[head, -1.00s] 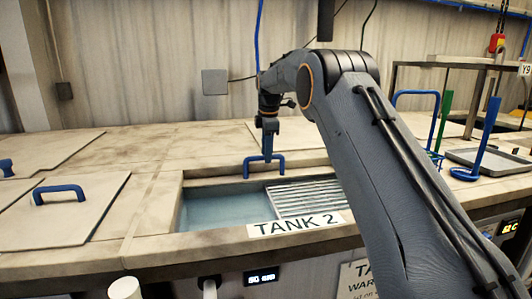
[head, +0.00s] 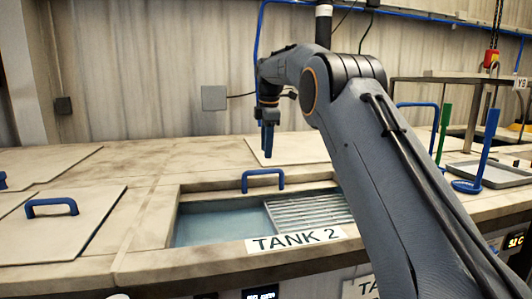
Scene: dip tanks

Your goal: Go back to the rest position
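My gripper (head: 268,148) hangs pointing down above the back part of Tank 2 (head: 180,215). Its blue fingers look close together in a side-on view, and I cannot tell whether they are open or shut. Nothing shows hanging below them. A blue handle (head: 263,181) stands at the back edge of the tank opening. In the picture it is just below my fingertips, with a gap between them. The tank holds bluish liquid (head: 220,222) on the left and a ribbed metal grating (head: 310,210) on the right. My arm's upper links cover the right end of the tank.
A lid with a blue handle (head: 51,206) lies on the counter at left. A flat lid (head: 290,150) lies behind the tank. At right are a metal tray (head: 495,174), a blue upright stand (head: 488,150) and a green upright (head: 443,135). A wall box (head: 214,98) is behind.

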